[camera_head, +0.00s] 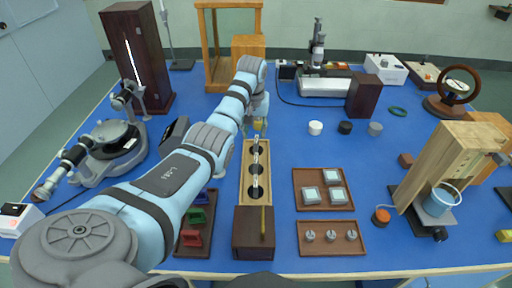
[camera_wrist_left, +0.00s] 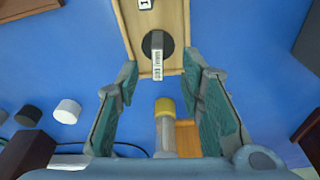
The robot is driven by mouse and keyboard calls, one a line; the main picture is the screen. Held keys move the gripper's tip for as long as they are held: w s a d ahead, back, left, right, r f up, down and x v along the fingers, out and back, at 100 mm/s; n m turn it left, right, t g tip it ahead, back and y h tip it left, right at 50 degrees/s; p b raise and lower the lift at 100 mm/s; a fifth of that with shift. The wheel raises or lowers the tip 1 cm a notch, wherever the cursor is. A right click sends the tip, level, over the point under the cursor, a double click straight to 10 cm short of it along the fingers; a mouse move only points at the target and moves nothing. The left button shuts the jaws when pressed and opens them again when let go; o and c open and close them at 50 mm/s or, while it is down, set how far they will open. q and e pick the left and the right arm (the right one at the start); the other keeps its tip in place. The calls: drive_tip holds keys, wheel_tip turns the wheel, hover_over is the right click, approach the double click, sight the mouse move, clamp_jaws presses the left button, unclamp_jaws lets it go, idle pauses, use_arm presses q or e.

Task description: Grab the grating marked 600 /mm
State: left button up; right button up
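A tan wooden holder (camera_head: 244,180) with round dark holes stands mid-table, with several labelled gratings in a row. The farthest grating (camera_head: 256,152) also shows in the left wrist view (camera_wrist_left: 157,62), upright in its hole; its sideways label appears to read 600 /mm. Another label (camera_wrist_left: 145,4) shows at the top edge there. My left gripper (camera_head: 258,118) is at the holder's far end. In the wrist view its fingers (camera_wrist_left: 160,64) are spread wide, empty, with the grating seen between the tips; contact is not visible. My right gripper is not in view.
A yellow-capped post (camera_wrist_left: 165,108) shows between the fingers. White (camera_head: 315,128) and dark (camera_head: 345,128) cylinders stand to the right. A brown tray of square pieces (camera_head: 324,205) and a tray of small weights (camera_head: 332,254) lie right of the holder. Blue table is clear between.

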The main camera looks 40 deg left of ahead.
sight(256, 139)
use_arm(q)
drive_tip(key=f+b, duration=0.1)
drive_tip(key=f, duration=0.1)
drive_tip(key=w+f, duration=0.1)
drive_tip(key=f, duration=0.1)
drive_tip(key=w+f+b, duration=0.1)
drive_tip(key=f, duration=0.2)
drive_tip(key=shift+w+a+b, duration=0.1)
drive_tip(key=shift+a+b, duration=0.25)
drive_tip(key=shift+s+r, duration=0.2)
drive_tip(key=shift+r, duration=0.05)
drive_tip(key=shift+c, duration=0.2)
clamp_jaws()
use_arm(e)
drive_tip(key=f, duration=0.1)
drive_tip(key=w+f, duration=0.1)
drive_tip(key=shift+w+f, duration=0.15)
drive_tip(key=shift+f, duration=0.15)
